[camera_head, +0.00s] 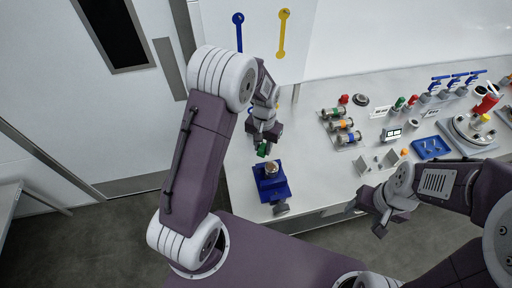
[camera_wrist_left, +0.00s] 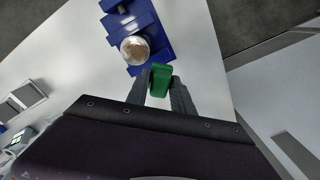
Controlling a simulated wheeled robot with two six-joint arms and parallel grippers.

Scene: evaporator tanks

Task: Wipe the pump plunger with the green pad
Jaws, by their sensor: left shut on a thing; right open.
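The green pad (camera_head: 262,150) is held between the fingers of my left gripper (camera_head: 265,143), which is shut on it. In the left wrist view the pad (camera_wrist_left: 160,80) shows between the fingertips of the left gripper (camera_wrist_left: 159,85). The pump plunger (camera_head: 271,168) is a round silver piece on a blue holder (camera_head: 274,190) at the table's near left. In the left wrist view the plunger (camera_wrist_left: 134,49) has a brownish patch on its top. The pad is just beside the plunger in both views; I cannot tell whether they touch. My right gripper (camera_head: 372,214) is open and empty near the table's front edge.
Several colored valve fittings (camera_head: 342,125) lie further right on the table. A blue tray (camera_head: 431,148) and a red-handled fixture (camera_head: 485,104) stand at the right. Blue and yellow tools (camera_head: 283,33) hang on the back wall.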

